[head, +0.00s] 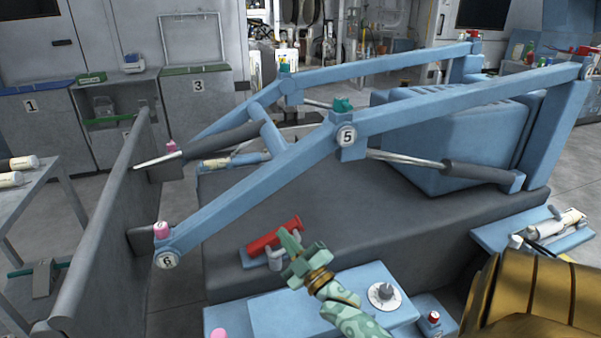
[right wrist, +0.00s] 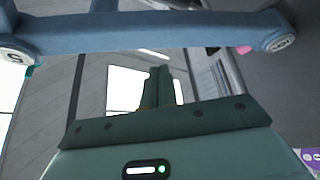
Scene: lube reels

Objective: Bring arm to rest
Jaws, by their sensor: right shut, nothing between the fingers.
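My right gripper (head: 289,243) is green and shows low in the middle of the head view, with my patterned green arm below it. Its fingers are together and hold nothing. In the right wrist view the shut fingers (right wrist: 158,86) point away from the camera, with a blue beam beyond them. In the head view the gripper is in front of a red tool (head: 273,238) on the dark grey deck. The picture does not settle whether they touch. My left gripper is not in view.
A blue lift frame (head: 240,210) with numbered joints spans the middle, near my right gripper. A blue box (head: 330,300) with a round knob (head: 384,293) lies below. A grey panel (head: 95,235) stands at left. A blue tray (head: 490,238) holds a tool at right.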

